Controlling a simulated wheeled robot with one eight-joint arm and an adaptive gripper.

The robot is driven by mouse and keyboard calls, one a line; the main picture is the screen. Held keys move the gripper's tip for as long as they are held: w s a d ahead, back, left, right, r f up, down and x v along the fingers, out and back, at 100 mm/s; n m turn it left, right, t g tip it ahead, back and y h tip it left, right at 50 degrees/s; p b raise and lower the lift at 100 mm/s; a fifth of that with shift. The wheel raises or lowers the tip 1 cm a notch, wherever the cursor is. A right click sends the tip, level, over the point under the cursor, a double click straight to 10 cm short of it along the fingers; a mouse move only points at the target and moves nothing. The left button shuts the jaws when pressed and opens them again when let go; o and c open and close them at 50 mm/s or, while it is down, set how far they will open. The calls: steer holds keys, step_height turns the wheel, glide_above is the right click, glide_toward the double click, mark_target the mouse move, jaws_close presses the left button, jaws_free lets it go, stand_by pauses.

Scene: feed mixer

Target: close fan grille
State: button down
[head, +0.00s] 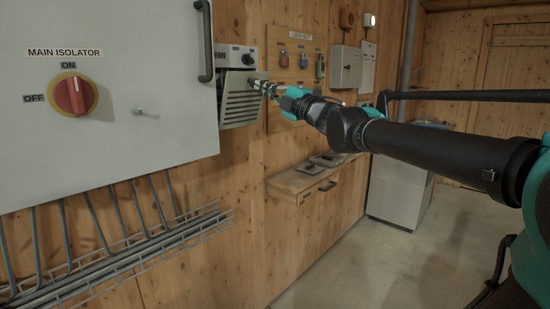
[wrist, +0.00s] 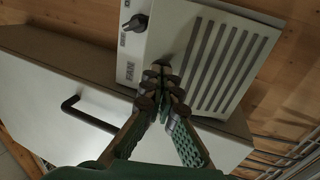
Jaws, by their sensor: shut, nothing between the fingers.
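The fan grille (head: 241,101) is a pale slatted panel below the fan control box (head: 236,57), right of the big white cabinet. It looks slightly tilted out from the box; the exact gap is hard to judge. In the wrist view the slatted grille (wrist: 218,68) fills the upper right. My gripper (head: 263,87) is shut and empty at the grille's upper right part in the head view. In the wrist view the closed fingertips (wrist: 161,80) lie over the plain strip beside the slots, touching it or very near. They hide a small part of the panel.
The white cabinet (head: 110,130) with a red isolator knob (head: 73,95) and black handle (head: 204,40) stands close at left. A lockout board (head: 297,65) hangs behind my gripper. A wooden shelf (head: 300,180) sits lower right. The floor at right is mostly clear.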

mark_target(250, 76)
steer(key=shift+w+a+r, duration=0.75)
steer(key=shift+a, duration=0.2)
steer(key=shift+w+a+r, duration=0.7)
steer(key=shift+a, duration=0.2)
